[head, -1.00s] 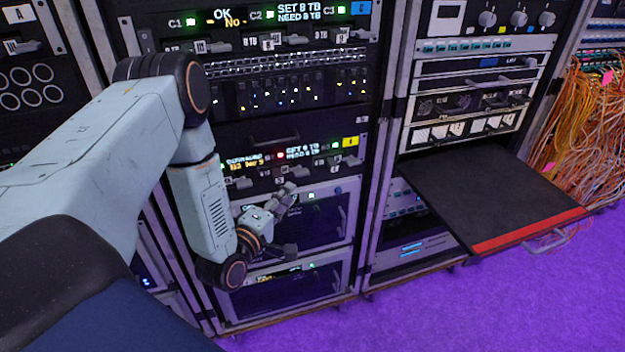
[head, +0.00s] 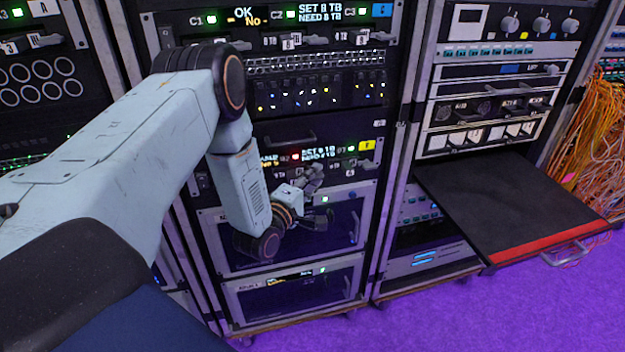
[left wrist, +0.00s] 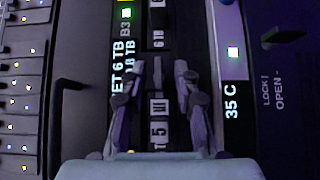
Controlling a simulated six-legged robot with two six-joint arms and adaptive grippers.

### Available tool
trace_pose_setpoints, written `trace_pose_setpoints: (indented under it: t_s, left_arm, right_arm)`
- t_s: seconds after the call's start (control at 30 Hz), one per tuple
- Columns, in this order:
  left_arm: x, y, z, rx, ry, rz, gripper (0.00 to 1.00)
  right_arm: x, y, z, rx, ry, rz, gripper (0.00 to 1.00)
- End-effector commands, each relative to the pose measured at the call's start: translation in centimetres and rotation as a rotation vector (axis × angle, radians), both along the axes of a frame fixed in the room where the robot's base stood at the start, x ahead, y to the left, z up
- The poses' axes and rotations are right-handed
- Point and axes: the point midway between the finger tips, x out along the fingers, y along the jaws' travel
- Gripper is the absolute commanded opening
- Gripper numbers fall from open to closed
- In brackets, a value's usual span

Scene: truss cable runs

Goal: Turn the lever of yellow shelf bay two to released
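The yellow shelf is the dark panel with a yellow tag (head: 367,145) on its right and a lit display (head: 318,154). A red light (head: 295,156) shows beside the display and a green one further right. A dark lever (head: 372,162) sticks out at the shelf's right end. Bay two's lever cannot be made out; my gripper covers that area. My left gripper (head: 318,198) is in front of the shelf's lower edge. My right gripper is not in view.
Below is a drawer (head: 335,235) with a LOCK/OPEN handle (left wrist: 283,38). Above are a dark drawer handle (left wrist: 66,84) and a blue-tagged shelf (head: 382,10). To the right a black pull-out tray (head: 510,200) with a red edge juts out. Orange cables (head: 585,145) hang beyond it.

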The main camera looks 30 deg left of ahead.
Motion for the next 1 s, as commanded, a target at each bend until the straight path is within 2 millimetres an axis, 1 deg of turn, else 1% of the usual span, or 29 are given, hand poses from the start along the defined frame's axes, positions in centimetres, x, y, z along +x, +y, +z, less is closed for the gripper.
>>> trace_pose_setpoints:
  t_s: [0.17,0.5,0.53,1.0]
  left_arm:
    - [0.01,0.00,0.03,0.000,0.000,0.000,0.31]
    - [-0.02,0.03,0.03,0.000,0.000,0.000,0.02]
    - [-0.02,0.02,0.02,0.001,0.000,0.000,0.00]
    - [-0.03,-0.08,0.09,0.010,0.013,-0.003,0.00]
  right_arm:
    - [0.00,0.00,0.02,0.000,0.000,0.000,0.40]
    - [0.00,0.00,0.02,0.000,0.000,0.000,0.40]
    - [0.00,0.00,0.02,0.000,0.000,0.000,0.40]
    - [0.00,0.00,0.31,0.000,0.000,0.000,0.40]
